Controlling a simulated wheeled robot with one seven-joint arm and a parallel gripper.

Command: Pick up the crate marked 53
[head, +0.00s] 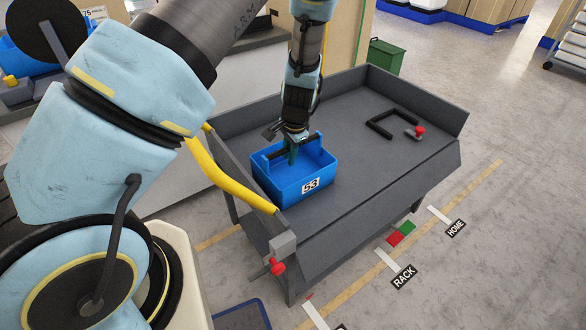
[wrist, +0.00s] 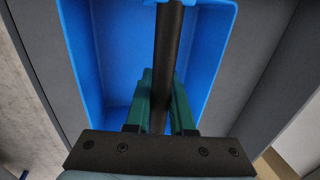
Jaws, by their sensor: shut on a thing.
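The blue crate marked 53 (head: 290,185) is on the left part of a grey cart top (head: 345,110) in the head view. A dark bar handle runs across its top. My gripper (head: 291,152) reaches down from above to this handle. In the wrist view my gripper (wrist: 160,108) has its green fingers on both sides of the dark handle (wrist: 168,50), shut on it. The inside of the crate (wrist: 115,60) looks empty where it shows. The crate looks level; whether its base touches the cart top I cannot tell.
A black U-shaped bracket (head: 384,125) and a red-knobbed part (head: 420,131) are on the cart's right side. The cart has raised walls at the back and ends. A green bin (head: 386,57) stands behind it. Floor labels RACK (head: 404,276) and HOME (head: 456,228) lie in front.

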